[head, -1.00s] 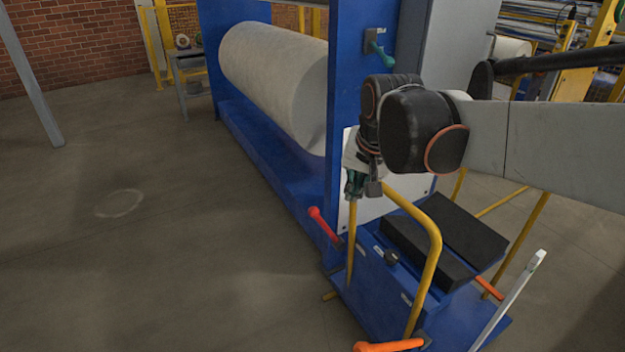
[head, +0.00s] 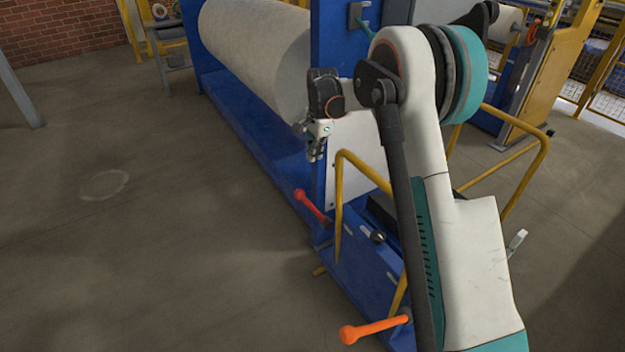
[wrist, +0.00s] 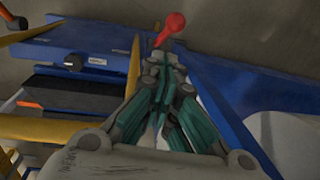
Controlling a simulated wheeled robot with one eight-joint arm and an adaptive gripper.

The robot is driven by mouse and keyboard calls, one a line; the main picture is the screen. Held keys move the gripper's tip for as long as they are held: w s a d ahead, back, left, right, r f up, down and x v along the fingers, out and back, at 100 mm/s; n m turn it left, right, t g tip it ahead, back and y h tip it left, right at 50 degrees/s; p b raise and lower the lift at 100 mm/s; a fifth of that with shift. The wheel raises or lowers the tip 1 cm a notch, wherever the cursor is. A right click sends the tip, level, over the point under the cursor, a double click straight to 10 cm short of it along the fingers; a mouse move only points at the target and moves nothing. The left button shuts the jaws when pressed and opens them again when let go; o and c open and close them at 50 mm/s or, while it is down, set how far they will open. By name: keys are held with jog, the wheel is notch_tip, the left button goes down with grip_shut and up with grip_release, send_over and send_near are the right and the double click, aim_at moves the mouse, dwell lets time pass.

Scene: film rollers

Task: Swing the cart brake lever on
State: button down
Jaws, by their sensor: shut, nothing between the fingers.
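The blue cart (head: 360,275) has a yellow push frame (head: 362,168) and stands against the blue roller machine. A red-knobbed lever (head: 312,206) sticks up and left near the joint between cart and machine. An orange-handled lever (head: 372,330) points left at the cart's near end. The frames do not tell which one is the brake lever. My gripper (head: 313,157) is shut and empty, pointing down above the red-knobbed lever and apart from it. In the wrist view, the red knob (wrist: 174,22) lies just beyond my closed fingertips (wrist: 158,66).
A large pale film roll (head: 255,50) lies in the machine (head: 336,85). The yellow frame rises close to the right of my gripper. My arm hides part of the cart. The floor (head: 150,240) on the left is clear.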

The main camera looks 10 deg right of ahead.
jog(key=w+f+m+b, duration=0.2)
jog(key=w+f+b, duration=0.1)
jog(key=f, duration=1.4)
jog(key=shift+w+f+g, duration=0.25)
jog(key=shift+w+g, duration=0.15)
jog(key=shift+w, duration=0.25)
jog(key=shift+s+a+f, duration=0.1)
jog(key=shift+a, duration=0.15)
jog(key=s+a+f+h+b, duration=0.1)
jog(key=s+a+f+b, duration=0.3)
jog(key=a+f, duration=0.9)
jog(key=shift+s+a+f, duration=0.25)
jog(key=shift+s+a, duration=0.3)
jog(key=shift+a, duration=0.65)
jog(key=shift+r, duration=0.1)
